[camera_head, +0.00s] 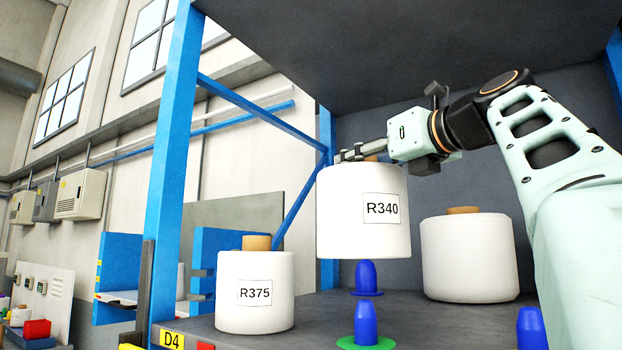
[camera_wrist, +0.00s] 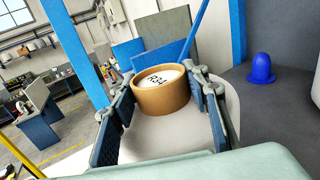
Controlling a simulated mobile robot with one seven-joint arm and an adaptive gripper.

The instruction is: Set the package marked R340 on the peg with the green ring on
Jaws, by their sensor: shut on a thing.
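The white package marked R340 (camera_head: 345,215) hangs upright in the air above the shelf, its label facing the head camera. My gripper (camera_head: 362,152) is shut on the tan tube at its top, which shows between the fingers in the wrist view (camera_wrist: 160,98). The blue peg with the green ring (camera_head: 366,324) stands bare at the shelf front, its green ring (camera_head: 380,343) around its foot. In the head view the package appears above this peg, with a visible gap; I cannot tell how well they line up in depth.
A package marked R375 (camera_head: 255,305) stands on the left. Another white package (camera_head: 465,262), no label visible, stands on the right. Bare blue pegs stand behind the green-ringed one (camera_head: 367,276) and at front right (camera_head: 530,328). A blue post (camera_head: 172,170) rises at left; a panel (camera_head: 400,45) hangs overhead.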

